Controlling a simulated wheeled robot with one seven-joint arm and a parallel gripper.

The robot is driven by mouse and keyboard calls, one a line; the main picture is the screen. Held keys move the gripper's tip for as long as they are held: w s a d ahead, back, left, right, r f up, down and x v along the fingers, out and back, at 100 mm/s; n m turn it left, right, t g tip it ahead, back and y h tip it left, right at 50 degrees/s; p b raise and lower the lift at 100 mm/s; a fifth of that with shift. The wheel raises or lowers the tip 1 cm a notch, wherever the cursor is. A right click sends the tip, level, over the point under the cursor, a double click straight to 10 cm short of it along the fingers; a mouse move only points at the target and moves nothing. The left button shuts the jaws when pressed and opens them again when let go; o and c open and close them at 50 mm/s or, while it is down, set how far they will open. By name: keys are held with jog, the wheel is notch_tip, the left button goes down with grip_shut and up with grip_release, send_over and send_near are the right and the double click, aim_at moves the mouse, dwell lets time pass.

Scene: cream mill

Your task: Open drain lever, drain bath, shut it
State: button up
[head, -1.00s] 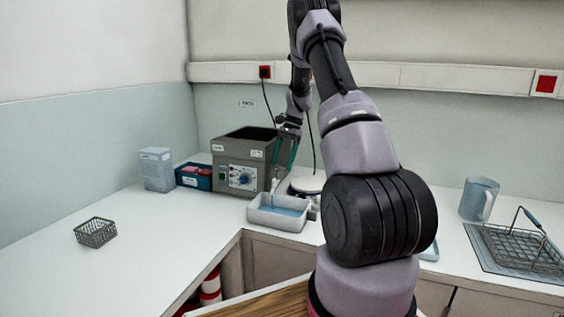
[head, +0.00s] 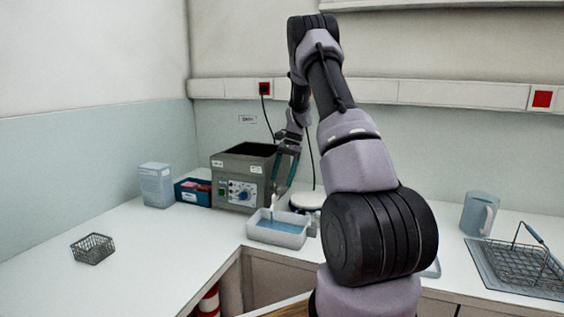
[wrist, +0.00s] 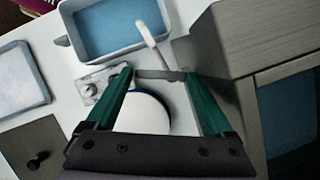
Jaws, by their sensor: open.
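The bath (head: 232,190) is a grey box with a dial on its front, at the back left of the counter. In the wrist view its grey wall (wrist: 245,40) and blue liquid inside (wrist: 290,105) show at the right. A white bent spout (wrist: 152,42) reaches from near the bath over a pale tray (head: 279,240) holding blue liquid. My gripper (wrist: 158,74) is open beside the bath's front right corner, its green fingers (head: 282,180) pointing down. A short grey bar (wrist: 160,74), perhaps the drain lever, lies between the fingertips; I cannot tell whether they touch it.
A round white plate (head: 307,200) stands right of the bath, below my fingers. A dark box (head: 193,193), a clear container (head: 155,185) and a wire basket (head: 92,249) are left. A mug (head: 479,214) and a wire rack (head: 520,262) are right.

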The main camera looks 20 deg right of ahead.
jog(key=a+m+t, duration=0.1)
jog(key=m, duration=0.2)
jog(key=m+t, duration=0.1)
jog(key=m, duration=0.2)
jog(key=a+m+t, duration=0.1)
jog(key=m, duration=0.2)
jog(key=shift+s+a+t, duration=0.3)
jog(key=shift+s+a, duration=0.05)
notch_tip(320, 180, up, 11)
jog(key=s+d+m+t+h, duration=0.1)
jog(key=s+d+m, duration=0.1)
jog(key=s+m, duration=0.15)
jog(key=s+a+r+n, duration=0.4)
jog(key=s+r+n, duration=0.1)
jog(key=s+r, duration=0.1)
jog(key=s+a+r+n+t, duration=0.1)
jog(key=s+a+r+n, duration=0.3)
jog(key=s+r+n, duration=0.2)
jog(key=shift+s+a+r+t+y, duration=0.15)
jog(key=shift+s+r+t+y, duration=0.15)
jog(key=shift+s, duration=1.1)
